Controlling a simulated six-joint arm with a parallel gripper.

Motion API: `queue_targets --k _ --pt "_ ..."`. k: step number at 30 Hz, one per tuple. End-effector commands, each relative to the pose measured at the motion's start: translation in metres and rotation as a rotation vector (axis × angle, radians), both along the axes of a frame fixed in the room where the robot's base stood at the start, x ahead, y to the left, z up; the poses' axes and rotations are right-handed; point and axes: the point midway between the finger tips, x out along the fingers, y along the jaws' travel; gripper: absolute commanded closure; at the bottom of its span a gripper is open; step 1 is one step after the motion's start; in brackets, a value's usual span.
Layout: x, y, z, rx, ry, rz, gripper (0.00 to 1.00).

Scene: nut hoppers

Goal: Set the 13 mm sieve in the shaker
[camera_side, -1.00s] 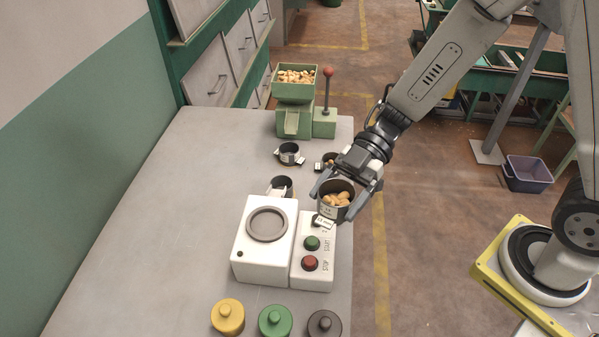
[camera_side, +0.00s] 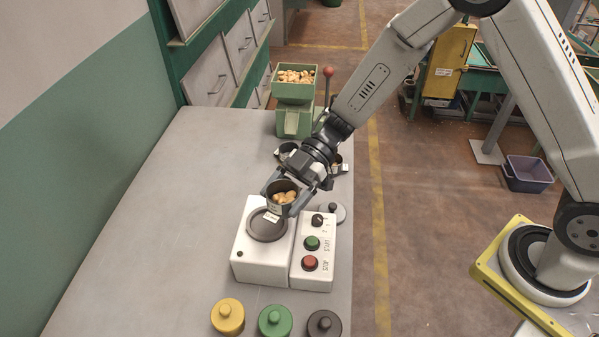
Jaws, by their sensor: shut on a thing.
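My gripper (camera_side: 286,190) is shut on a dark round sieve (camera_side: 283,208) with nuts (camera_side: 284,197) in it. A small white label hangs at the sieve's front, too small to read. The sieve is over the back right part of the shaker (camera_side: 252,262), a white box with a dark round seat (camera_side: 267,226) on top. I cannot tell whether the sieve touches the seat. Beside the shaker is its control panel (camera_side: 312,270) with a knob, a green START button and a red STOP button.
Yellow (camera_side: 228,317), green (camera_side: 275,321) and dark (camera_side: 324,324) knobbed lids stand at the front. A grey knobbed lid (camera_side: 333,212) lies right of my gripper. Other sieves (camera_side: 285,150) are partly hidden behind my arm. A green hopper (camera_side: 294,90) stands at the back. The table's left side is clear.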

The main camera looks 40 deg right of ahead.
Motion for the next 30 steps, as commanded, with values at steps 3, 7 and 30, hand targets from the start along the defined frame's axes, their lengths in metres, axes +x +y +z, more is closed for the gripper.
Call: queue_targets --k 3,7,30 --pt "0.009 0.005 -0.014 0.001 0.001 0.001 0.76" --pt "0.02 0.01 -0.027 0.001 0.001 0.001 0.76" --pt "0.038 0.018 -0.062 0.0 0.002 -0.001 0.76"
